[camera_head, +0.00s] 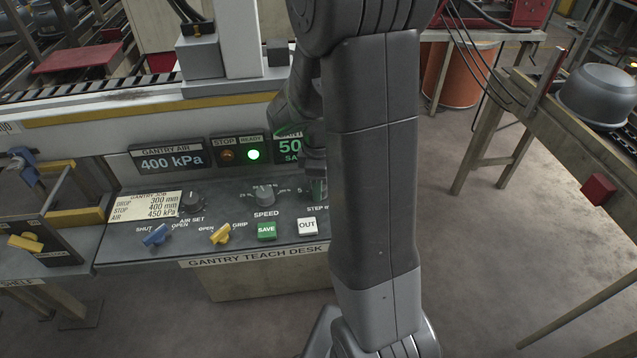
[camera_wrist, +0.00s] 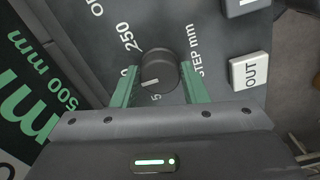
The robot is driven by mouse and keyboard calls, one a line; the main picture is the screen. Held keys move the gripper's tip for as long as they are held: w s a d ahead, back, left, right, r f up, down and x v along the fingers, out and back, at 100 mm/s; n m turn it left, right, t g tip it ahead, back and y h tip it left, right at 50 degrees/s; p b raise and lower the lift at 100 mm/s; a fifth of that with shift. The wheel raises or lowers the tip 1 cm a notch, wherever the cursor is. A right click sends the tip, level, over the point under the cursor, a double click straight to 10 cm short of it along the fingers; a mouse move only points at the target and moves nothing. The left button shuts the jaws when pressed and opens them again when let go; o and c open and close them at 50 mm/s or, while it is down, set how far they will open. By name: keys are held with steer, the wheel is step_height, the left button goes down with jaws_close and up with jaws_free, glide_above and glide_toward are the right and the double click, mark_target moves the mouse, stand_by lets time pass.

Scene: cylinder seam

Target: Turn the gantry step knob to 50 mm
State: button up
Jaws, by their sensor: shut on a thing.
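The step knob (camera_wrist: 160,66) is a dark round knob with a white pointer line, beside the "STEP mm" lettering. In the wrist view the two green fingers of my gripper (camera_wrist: 159,75) stand on either side of the knob, shut on it. The pointer line faces left and slightly down in that view. The "250" mark shows at the upper left, and a "5" shows just below the knob. Other scale figures are partly hidden by the left finger. In the head view my arm hides the knob and most of my gripper.
The teach desk (camera_head: 263,258) carries the speed knob (camera_head: 264,194), air set knob (camera_head: 192,201), green SAVE button (camera_head: 267,231) and white OUT button (camera_head: 307,226). The job card (camera_head: 147,206) reads drop 300 mm, stop 400 mm, air 450 kPa.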

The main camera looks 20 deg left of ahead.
steer(key=o, duration=1)
step_height(320, 180, up, 14)
steer(key=shift+f, duration=0.1)
stand_by(0.4)
step_height(320, 180, down, 14)
stand_by(0.5)
